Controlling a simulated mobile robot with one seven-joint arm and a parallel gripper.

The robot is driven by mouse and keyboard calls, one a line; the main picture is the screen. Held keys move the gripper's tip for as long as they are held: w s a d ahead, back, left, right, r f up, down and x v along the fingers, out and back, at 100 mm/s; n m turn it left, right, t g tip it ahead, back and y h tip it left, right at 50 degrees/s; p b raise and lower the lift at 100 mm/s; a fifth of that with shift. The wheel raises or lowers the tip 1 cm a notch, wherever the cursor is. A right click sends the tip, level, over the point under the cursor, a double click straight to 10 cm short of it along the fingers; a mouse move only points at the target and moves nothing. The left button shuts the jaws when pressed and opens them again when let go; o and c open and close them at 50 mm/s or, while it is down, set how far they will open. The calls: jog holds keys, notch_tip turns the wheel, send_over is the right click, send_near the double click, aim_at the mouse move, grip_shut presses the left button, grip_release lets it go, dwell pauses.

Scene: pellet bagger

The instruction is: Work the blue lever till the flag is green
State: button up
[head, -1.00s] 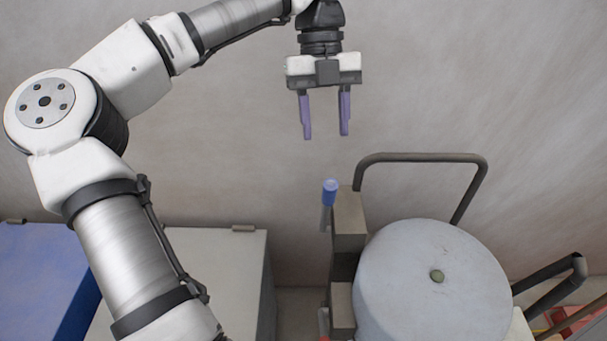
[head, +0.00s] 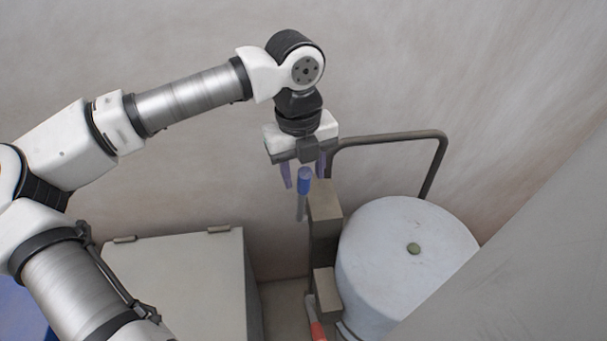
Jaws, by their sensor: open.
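The blue lever (head: 304,181) has a blue grip on a grey shaft and stands upright at the left side of a brown-grey box post (head: 325,224). My gripper (head: 303,181) points down just above and around the lever in the picture. Its two purple fingers are apart, one to the left of the blue grip and one to the right. I cannot tell whether the grip is fully between the fingers in depth. The fingers do not visibly press on it. I see no flag in this view.
A pale round drum (head: 400,280) stands right of the post, with a bent grey pipe (head: 440,165) behind it. A grey box (head: 180,290) is at left. A red handle (head: 317,328) is low in the middle. A large grey panel (head: 520,240) covers the lower right.

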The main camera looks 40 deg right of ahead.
jog(key=shift+f, duration=1.4)
jog(key=shift+c, duration=0.5)
grip_shut()
